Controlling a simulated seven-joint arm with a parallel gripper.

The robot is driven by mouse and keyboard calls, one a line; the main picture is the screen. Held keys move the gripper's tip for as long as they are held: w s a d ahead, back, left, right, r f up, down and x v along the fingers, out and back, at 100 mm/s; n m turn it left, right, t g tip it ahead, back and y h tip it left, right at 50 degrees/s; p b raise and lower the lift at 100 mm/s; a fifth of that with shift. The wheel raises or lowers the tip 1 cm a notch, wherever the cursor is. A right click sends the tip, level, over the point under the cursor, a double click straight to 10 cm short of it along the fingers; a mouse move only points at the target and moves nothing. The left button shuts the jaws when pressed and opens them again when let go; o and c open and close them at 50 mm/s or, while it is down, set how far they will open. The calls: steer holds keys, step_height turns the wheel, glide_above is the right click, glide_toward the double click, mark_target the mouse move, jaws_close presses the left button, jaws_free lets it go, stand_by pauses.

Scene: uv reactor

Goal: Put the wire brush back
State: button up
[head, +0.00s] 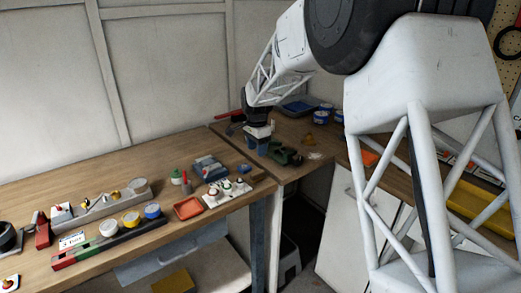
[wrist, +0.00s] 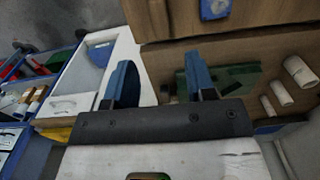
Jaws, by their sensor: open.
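I cannot pick out the wire brush for sure in either view. My gripper (head: 258,142) is over the wooden top near the corner where the two benches meet. In the wrist view its two blue fingers stand wide apart, with nothing held between them (wrist: 161,80). A dark green tool (head: 287,156) lies just right of the gripper in the head view. A green thing also shows in the wrist view (wrist: 238,78), partly hidden behind the right finger.
The left bench (head: 40,200) holds a red tray (head: 188,208), a blue box (head: 209,168) and a long rack of round tins (head: 108,236). Blue tins (head: 325,112) stand on the back bench. Pale cylinders (wrist: 300,72) and blue-edged trays (wrist: 60,78) show in the wrist view.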

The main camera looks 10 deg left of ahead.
steer(key=shift+r, duration=0.1)
steer(key=s+d+r+n, duration=0.1)
steer(key=s+d+r, duration=0.3)
steer(key=s+d, duration=0.3)
steer(key=s+d+r+n+t, duration=0.1)
steer(key=s+d+r+n, duration=0.1)
steer(key=s+d+r, duration=0.35)
steer(key=s+d+r+n, duration=0.1)
steer(key=s+d+r, duration=0.2)
steer(key=s+d, duration=0.55)
steer(key=s+d+f+n, duration=0.1)
steer(key=s+d, duration=0.3)
steer(key=s, duration=0.5)
steer(key=s+d+f+n+t, duration=0.1)
steer(key=s+d, duration=0.3)
steer(key=s, duration=0.6)
steer(key=s+d+f+n, duration=0.1)
steer(key=s+d, duration=0.3)
steer(key=s, duration=0.6)
steer(key=shift+d+f+n+t, duration=0.15)
steer(key=shift+f+n+t, duration=0.2)
steer(key=shift+n, duration=0.55)
